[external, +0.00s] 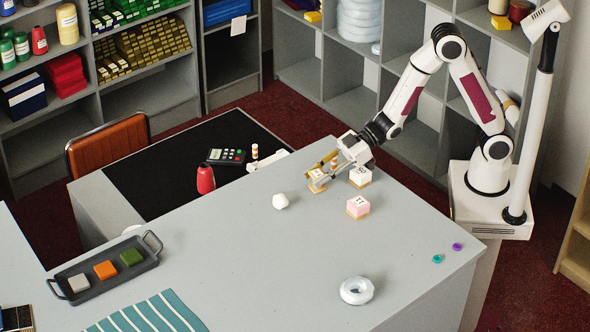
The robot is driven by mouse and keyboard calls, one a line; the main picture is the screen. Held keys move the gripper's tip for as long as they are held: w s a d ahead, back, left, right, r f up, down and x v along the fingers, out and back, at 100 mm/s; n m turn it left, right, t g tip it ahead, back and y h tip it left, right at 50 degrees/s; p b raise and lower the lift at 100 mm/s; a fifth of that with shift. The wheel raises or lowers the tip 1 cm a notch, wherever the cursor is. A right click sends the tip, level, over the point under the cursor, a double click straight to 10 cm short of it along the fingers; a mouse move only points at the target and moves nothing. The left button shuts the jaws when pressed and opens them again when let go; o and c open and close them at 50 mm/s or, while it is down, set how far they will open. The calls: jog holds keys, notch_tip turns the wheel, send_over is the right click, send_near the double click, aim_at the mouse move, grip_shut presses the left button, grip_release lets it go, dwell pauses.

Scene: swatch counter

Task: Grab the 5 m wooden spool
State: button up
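My gripper (320,173) is low over the counter near its far edge, pointing left. Its fingers are on either side of a small block-like thing with a white top and tan base (316,187), partly hidden by them. I cannot tell whether they press on it. A similar white-topped piece with dark marks (360,177) stands just right of the gripper. A pink-sided one (357,207) stands nearer the front. Any of these may be spools; their length labels are too small to read. A small striped orange-and-white piece (255,152) stands at the back left.
A white faceted lump (280,201) lies left of the gripper. A red cone (205,180) and a card terminal (226,156) are farther left. A dark tray (105,268) holds coloured squares. The counter's middle is clear.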

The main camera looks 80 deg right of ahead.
aim_at(318, 173)
jog(key=shift+c, duration=0.7)
jog(key=shift+r, duration=0.15)
jog(key=shift+r, duration=4.85)
